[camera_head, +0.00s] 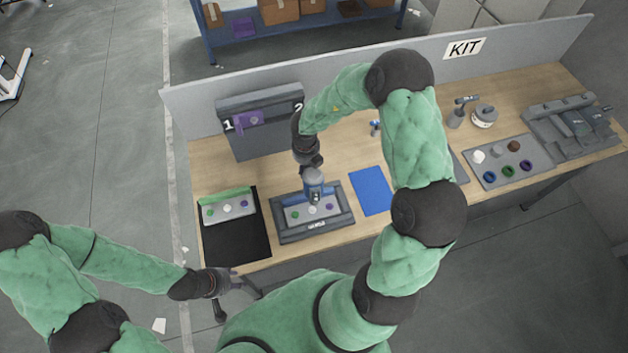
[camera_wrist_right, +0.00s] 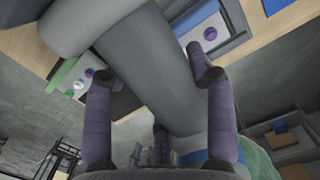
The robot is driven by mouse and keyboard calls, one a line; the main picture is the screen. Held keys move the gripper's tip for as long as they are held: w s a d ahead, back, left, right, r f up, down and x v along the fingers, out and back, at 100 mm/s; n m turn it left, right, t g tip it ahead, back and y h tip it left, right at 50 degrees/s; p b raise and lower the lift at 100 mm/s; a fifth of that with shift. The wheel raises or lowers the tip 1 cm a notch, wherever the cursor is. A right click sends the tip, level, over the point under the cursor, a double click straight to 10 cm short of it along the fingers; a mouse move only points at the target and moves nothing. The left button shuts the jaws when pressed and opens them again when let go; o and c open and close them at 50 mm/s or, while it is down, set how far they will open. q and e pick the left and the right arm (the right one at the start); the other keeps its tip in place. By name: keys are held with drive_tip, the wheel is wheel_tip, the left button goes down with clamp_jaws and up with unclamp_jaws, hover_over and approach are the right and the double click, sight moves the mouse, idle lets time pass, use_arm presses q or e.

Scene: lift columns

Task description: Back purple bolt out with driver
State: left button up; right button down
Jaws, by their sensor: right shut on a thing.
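My right gripper (camera_head: 312,166) is shut on the grey and blue driver (camera_head: 314,180), which it holds over the dark fixture (camera_head: 343,223). The driver's body (camera_wrist_right: 150,65) lies between the two fingers in the right wrist view. A light plate in the fixture carries a green bolt (camera_head: 294,215), a white bolt (camera_head: 312,210) and the purple bolt (camera_head: 329,206). The purple bolt is at the plate's right end, just right of the driver; a purple bolt also shows in the right wrist view (camera_wrist_right: 210,33). I cannot tell whether the driver's tip touches anything. My left gripper (camera_head: 235,296) is open and empty by the table's front edge.
A second plate (camera_head: 215,217) with green, white and purple bolts lies on a black mat (camera_head: 237,246) at left. A blue mat (camera_head: 370,190) lies right of the fixture. A board numbered 1 and 2 (camera_head: 265,140) stands behind. A parts tray (camera_head: 487,157) is further right.

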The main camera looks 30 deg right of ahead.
drive_tip(key=s+d+f+m+g+h+b, duration=0.1)
drive_tip(key=s+d+f+m+g+b, duration=0.1)
drive_tip(key=s+d+m+b, duration=1.15)
drive_tip(key=w+a+f+m+b, duration=0.1)
drive_tip(key=w+f+m, duration=0.2)
drive_tip(key=f, duration=0.3)
drive_tip(key=shift+f, duration=0.2)
drive_tip(key=shift+a+p, duration=0.15)
drive_tip(key=shift+p, duration=0.2)
idle(0.8)
drive_tip(key=shift+w+f+b, duration=0.1)
drive_tip(key=shift+f+b, duration=0.2)
drive_tip(key=shift+f, duration=0.3)
idle(1.4)
drive_tip(key=shift+p, duration=0.45)
idle(0.8)
